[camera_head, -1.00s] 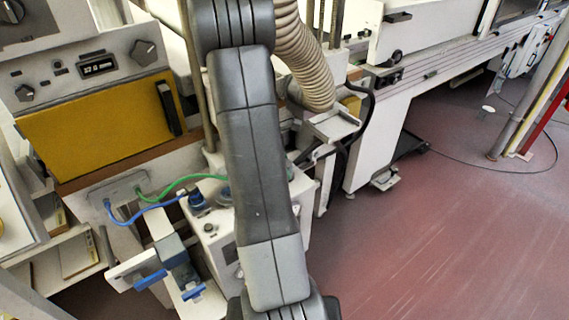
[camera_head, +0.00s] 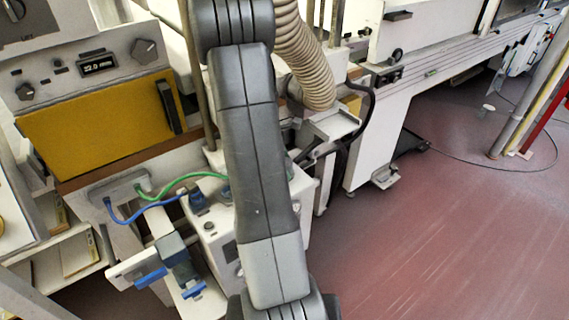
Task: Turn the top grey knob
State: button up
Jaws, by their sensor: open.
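A white control panel at the upper left of the head view carries a large grey knob (camera_head: 143,51) at its right and a smaller grey knob (camera_head: 25,91) lower at its left. A small dark display (camera_head: 97,64) lies between them. My arm rises through the middle of the picture and leaves at the top. My gripper is not visible, so its place relative to the knobs cannot be seen.
Below the panel is a yellow door (camera_head: 95,125) with a black handle (camera_head: 170,106). A green hose (camera_head: 180,184) and a blue hose (camera_head: 140,214) run to a white unit partly behind my arm. A ribbed duct (camera_head: 305,65) hangs right of the arm. Red floor (camera_head: 440,230) is open at right.

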notch_tip(320, 180, up, 10)
jog(key=shift+f, duration=0.1)
dwell(0.6)
